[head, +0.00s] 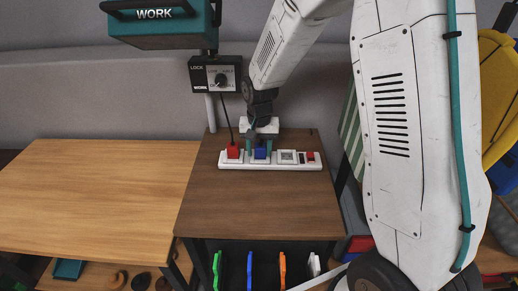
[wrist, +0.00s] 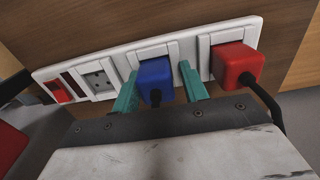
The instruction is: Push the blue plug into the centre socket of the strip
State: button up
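The white power strip (head: 298,163) lies on the dark brown table; in the wrist view its white body (wrist: 120,58) runs diagonally. The blue plug (head: 260,153) sits at the centre socket, with its body against the socket plate in the wrist view (wrist: 156,78). I cannot tell whether it is fully seated. My gripper (head: 259,147) is over the strip with its teal fingers on either side of the blue plug. In the wrist view the fingers (wrist: 160,88) stand apart from the plug, with a small gap visible on the right.
A red plug (head: 233,151) with a black cord fills the socket beside the blue one. The other socket (head: 287,157) is empty, beside a red switch (head: 310,156). A control box (head: 215,75) on a post stands behind. The table front (head: 255,210) is clear.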

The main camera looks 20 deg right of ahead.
aim_at(260, 146)
jog(key=shift+s+d+f, duration=0.15)
jog(key=shift+d+f, duration=0.1)
jog(key=shift+d, duration=0.1)
jog(key=shift+d+r, duration=0.15)
jog(key=shift+r, duration=0.2)
jog(key=r, duration=0.7)
jog(key=shift+a+r, duration=0.3)
jog(key=shift+a, duration=0.1)
